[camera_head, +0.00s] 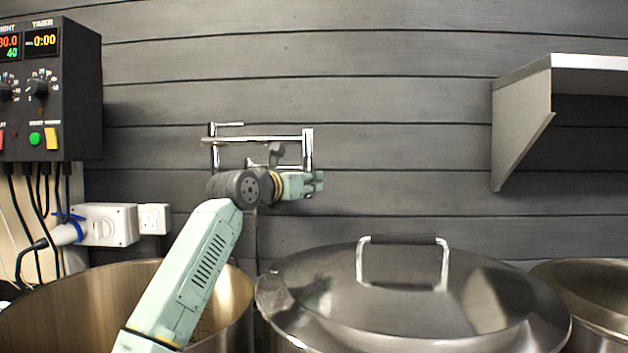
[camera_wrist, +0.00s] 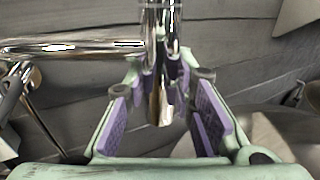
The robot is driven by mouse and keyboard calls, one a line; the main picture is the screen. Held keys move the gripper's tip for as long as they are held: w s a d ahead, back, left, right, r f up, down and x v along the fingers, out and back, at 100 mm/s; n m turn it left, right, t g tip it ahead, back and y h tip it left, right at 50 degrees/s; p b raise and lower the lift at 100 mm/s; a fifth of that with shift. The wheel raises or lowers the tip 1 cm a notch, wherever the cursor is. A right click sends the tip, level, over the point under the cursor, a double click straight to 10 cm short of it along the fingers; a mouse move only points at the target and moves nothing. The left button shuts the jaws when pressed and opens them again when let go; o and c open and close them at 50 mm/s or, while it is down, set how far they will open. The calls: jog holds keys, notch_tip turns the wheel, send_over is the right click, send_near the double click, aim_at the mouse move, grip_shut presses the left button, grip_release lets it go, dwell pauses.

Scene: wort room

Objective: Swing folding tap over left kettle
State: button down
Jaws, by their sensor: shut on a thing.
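The folding tap (camera_head: 262,139) is a chrome, jointed pipe on the dark plank wall, above and between the left and middle kettles. Its vertical end pipe hangs at the right of the horizontal arm. My gripper (camera_head: 312,183) is at the lower part of that pipe, shut on it. In the wrist view the gripper's purple pads (camera_wrist: 168,88) lie on either side of the chrome pipe (camera_wrist: 160,30); the exact contact is partly hidden. The left kettle (camera_head: 60,295) is open, steel, at the lower left, partly covered by my arm. The tap's end is to the right of it.
A middle kettle with a steel lid (camera_head: 320,285) and raised handle stands below the gripper. Another kettle (camera_head: 600,290) is at the right edge. A control box (camera_head: 70,100) with cables and sockets (camera_head: 105,224) is at left. A shelf (camera_head: 525,120) is at upper right.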

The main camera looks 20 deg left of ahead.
jog(key=shift+s+a+f, duration=0.1)
jog(key=shift+s+a, duration=0.15)
jog(key=shift+s, duration=0.6)
jog(key=c, duration=1.3)
grip_release()
jog(key=shift+c, duration=0.2)
jog(key=s+a, duration=0.2)
jog(key=s, duration=1)
